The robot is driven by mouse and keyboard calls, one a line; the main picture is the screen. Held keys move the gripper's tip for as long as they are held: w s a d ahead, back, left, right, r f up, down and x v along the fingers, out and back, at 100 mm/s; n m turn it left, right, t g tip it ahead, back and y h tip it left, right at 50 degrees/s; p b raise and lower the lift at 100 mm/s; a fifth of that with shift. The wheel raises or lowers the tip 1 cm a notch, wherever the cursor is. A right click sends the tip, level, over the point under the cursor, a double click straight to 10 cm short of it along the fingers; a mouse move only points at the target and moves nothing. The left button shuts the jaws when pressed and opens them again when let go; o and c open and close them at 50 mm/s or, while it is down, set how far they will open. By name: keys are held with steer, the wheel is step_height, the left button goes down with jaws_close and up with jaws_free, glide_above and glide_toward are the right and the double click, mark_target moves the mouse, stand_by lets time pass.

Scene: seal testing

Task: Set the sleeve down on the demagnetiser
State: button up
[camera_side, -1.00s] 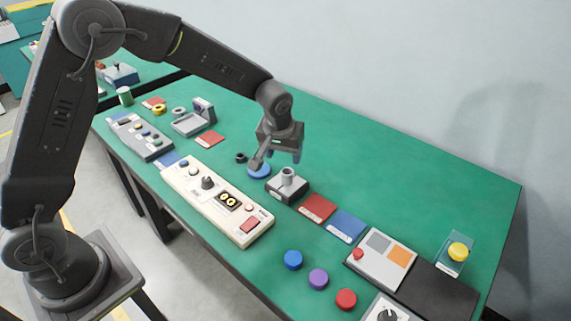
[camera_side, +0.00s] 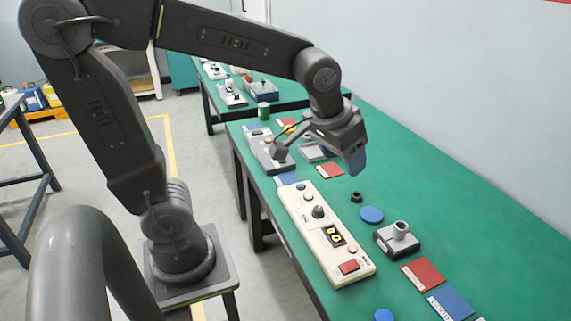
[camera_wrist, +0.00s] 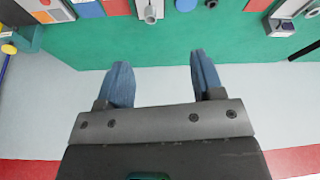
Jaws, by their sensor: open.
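A light grey hollow sleeve (camera_side: 400,229) stands upright on a low dark grey block, which looks like the demagnetiser (camera_side: 396,245), on the green bench. In the wrist view the sleeve (camera_wrist: 150,13) shows at the top edge, and the block is partly cut off by the frame. My gripper (camera_side: 356,162) is up and away from the sleeve, farther along the bench, above the far part of the bench top. In the wrist view my gripper (camera_wrist: 160,76) has its two blue fingers wide apart with nothing between them.
A cream control panel (camera_side: 318,235) lies along the front edge. A blue disc (camera_side: 371,214) and a small black ring (camera_side: 356,197) lie beyond the block. A red card (camera_side: 422,272) and a blue card (camera_side: 450,303) lie nearer. The bench behind the block is clear.

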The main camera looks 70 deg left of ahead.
steer(key=s+m+t, duration=0.1)
steer(key=s, duration=1)
steer(key=shift+a+r+m, duration=0.15)
steer(key=shift+a+m, duration=0.05)
steer(key=shift+m, duration=0.2)
